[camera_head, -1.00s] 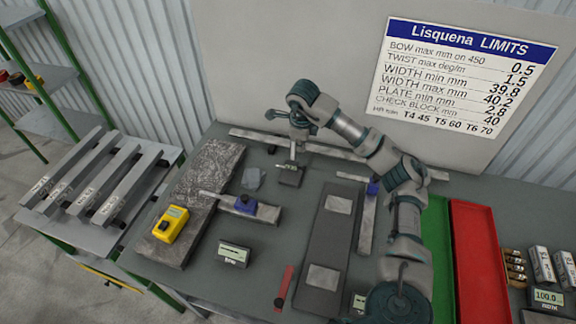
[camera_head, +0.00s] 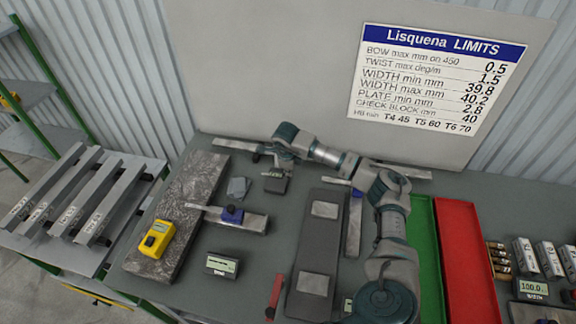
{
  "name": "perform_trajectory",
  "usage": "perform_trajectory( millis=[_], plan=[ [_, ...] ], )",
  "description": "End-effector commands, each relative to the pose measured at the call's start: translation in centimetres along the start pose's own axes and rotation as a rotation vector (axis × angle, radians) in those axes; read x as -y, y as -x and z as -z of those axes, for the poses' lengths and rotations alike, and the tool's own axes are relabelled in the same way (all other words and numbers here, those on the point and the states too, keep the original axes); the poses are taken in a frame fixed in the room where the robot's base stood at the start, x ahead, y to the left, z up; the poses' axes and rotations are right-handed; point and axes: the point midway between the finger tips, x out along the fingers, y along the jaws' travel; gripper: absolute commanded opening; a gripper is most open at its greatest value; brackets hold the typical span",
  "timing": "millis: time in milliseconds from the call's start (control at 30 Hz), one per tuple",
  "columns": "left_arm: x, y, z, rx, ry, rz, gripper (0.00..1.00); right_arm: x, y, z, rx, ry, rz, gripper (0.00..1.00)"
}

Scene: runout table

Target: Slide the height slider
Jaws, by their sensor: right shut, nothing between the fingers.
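A small dark-based stand (camera_head: 276,184) with a thin upright is at the back of the grey table; I take it for the height gauge, but its slider is too small to make out. My right gripper (camera_head: 266,158) is shut and empty, just above and beside this stand. The gripper and wrist partly hide the upright, and I cannot tell whether they touch it. My left gripper is not in view.
A granite plate (camera_head: 188,215) carries a yellow device (camera_head: 157,238). A blue-headed caliper (camera_head: 232,214), a display box (camera_head: 221,265) and a dark long plate (camera_head: 315,255) lie nearer. Green (camera_head: 420,235) and red (camera_head: 465,260) trays are right.

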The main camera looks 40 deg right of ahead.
Motion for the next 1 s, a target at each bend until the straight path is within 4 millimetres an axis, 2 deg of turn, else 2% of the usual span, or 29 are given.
perform_trajectory(
  millis=[367, 633, 1000],
  plan=[
    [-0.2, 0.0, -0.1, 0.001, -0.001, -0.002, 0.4, -0.2, -0.1, -0.2, -0.001, 0.0, 0.002, 0.0],
    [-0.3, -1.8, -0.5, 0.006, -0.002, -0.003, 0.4, -0.8, -3.4, -0.1, -0.001, 0.0, -0.001, 0.0],
    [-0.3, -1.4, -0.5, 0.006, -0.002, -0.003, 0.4, -0.8, -3.4, 0.0, -0.006, 0.001, -0.005, 0.0]
  ],
)
